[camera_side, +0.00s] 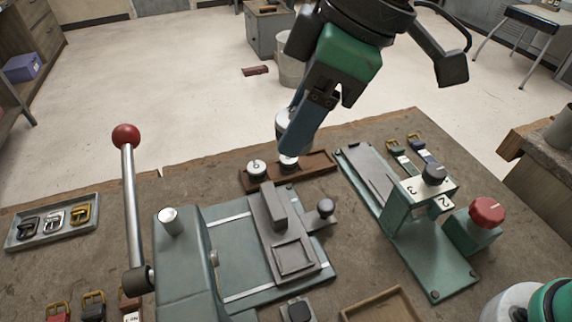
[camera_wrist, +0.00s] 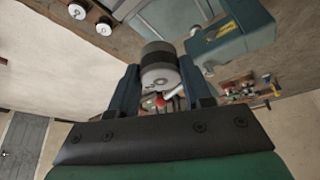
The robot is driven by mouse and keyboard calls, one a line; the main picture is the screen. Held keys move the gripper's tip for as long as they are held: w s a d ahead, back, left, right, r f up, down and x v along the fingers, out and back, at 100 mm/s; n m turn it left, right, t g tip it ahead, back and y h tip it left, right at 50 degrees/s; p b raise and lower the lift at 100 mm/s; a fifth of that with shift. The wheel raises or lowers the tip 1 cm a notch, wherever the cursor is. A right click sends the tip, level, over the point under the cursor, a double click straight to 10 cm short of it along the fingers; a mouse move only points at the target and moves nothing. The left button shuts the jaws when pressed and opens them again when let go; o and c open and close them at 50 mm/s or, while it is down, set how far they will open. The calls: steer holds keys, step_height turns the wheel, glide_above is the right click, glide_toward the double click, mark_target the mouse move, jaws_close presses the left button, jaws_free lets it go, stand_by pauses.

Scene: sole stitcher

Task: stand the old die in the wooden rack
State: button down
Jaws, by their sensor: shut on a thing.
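The old die, a short pale grey cylinder with a broad dark band, is held between my gripper's fingers. It shows clearly in the wrist view (camera_wrist: 160,77) and partly, behind a finger, in the side view (camera_side: 282,122). My gripper (camera_side: 294,138) is shut on it, pointing down over the far part of the bench. The wooden rack (camera_side: 318,165) is a low dark brown strip just below. Two white-topped round dies stand in it, one at its left end (camera_side: 257,167) and one (camera_side: 288,161) beside it. The rack's right part looks bare. The die's underside is hidden in the side view.
A green press with a red-knobbed lever (camera_side: 127,136) stands in front, left of the rack. A grey slide block (camera_side: 270,208) sits close before the rack. A green fixture (camera_side: 420,215) with a red knob is at right. A buckle tray (camera_side: 52,222) lies far left.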

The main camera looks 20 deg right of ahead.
steer(key=w+d+m, duration=0.2)
steer(key=w+d, duration=0.4)
steer(key=w, duration=0.4)
steer(key=m+t, duration=0.1)
steer(key=m, duration=0.1)
glide_above(314, 159)
steer(key=s+d, duration=0.1)
steer(key=f, duration=0.2)
steer(key=shift+h, duration=0.4)
step_height(314, 159, down, 14)
steer(key=shift+f, duration=2.5)
steer(key=shift+f, duration=0.1)
steer(key=shift+c, duration=1.9)
jaws_free()
